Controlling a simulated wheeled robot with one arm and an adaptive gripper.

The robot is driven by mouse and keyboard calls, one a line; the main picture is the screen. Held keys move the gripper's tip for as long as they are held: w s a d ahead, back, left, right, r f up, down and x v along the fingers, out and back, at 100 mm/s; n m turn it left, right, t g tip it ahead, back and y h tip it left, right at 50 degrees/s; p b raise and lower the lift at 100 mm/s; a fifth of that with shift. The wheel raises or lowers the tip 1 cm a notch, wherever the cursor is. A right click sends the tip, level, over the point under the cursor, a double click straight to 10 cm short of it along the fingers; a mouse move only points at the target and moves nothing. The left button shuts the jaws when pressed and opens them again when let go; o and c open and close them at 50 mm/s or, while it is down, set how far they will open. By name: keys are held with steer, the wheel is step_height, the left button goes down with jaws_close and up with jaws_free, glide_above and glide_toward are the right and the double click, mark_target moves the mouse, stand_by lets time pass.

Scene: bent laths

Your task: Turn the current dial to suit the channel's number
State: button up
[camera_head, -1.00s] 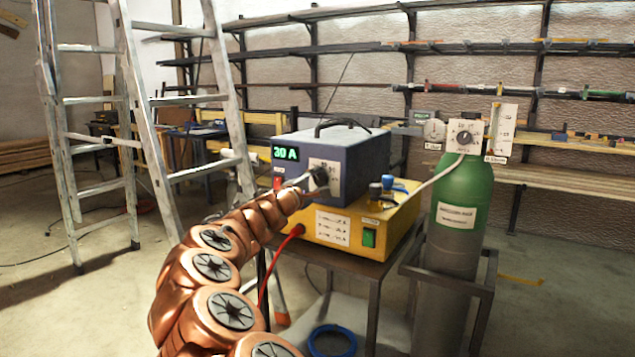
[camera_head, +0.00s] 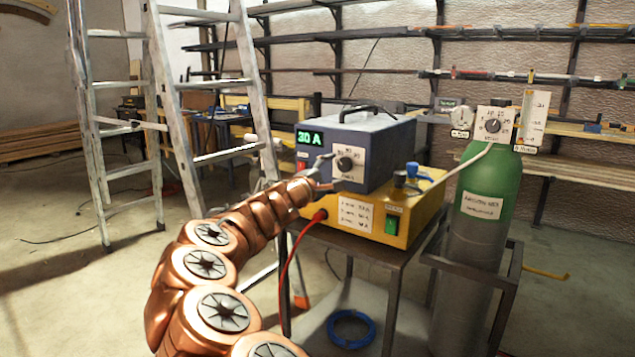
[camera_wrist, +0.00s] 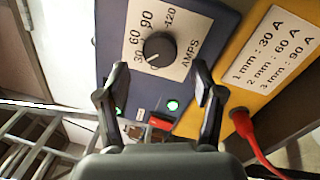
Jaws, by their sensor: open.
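The current dial (camera_head: 345,163) is a black knob on a white plate marked in amps, on the front of a blue welding unit (camera_head: 375,150). A white label (camera_wrist: 272,45) on the yellow unit reads 1 mm: 30 A, 2 mm: 60 A, 3 mm: 90 A.
The yellow unit (camera_head: 405,212) under the blue one has a green switch (camera_head: 391,225) and a red cable (camera_head: 290,250). A green gas bottle (camera_head: 488,185) with gauges stands at right. A ladder (camera_head: 180,120) stands at left.

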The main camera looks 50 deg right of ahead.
steer(key=a, duration=0.7)
steer(key=shift+s+a+f, duration=0.25)
steer(key=shift+a+f, duration=0.05)
steer(key=shift+a, duration=0.1)
stand_by(0.3)
steer(key=s+a+r+m+g+y+p, duration=0.35)
steer(key=s+a+r+m+p, duration=0.35)
steer(key=s+r+p, duration=0.35)
steer(key=s+a+f+n+y+p, duration=0.1)
steer(key=s+a+y+p, duration=0.4)
steer(key=a, duration=0.7)
steer(key=s+a+f+n+y+p, duration=0.1)
steer(key=s+a+y+p, duration=0.4)
steer(key=a, duration=0.8)
steer(key=s+a+f+y+p, duration=0.2)
steer(key=s+a+y+p, duration=0.3)
steer(key=a+p, duration=0.4)
steer(key=a, duration=0.3)
steer(key=shift+s+a+f+n+t+p, duration=0.15)
steer(key=shift+a+f+n+t+p, duration=0.05)
steer(key=shift+a+n+t+p, duration=0.2)
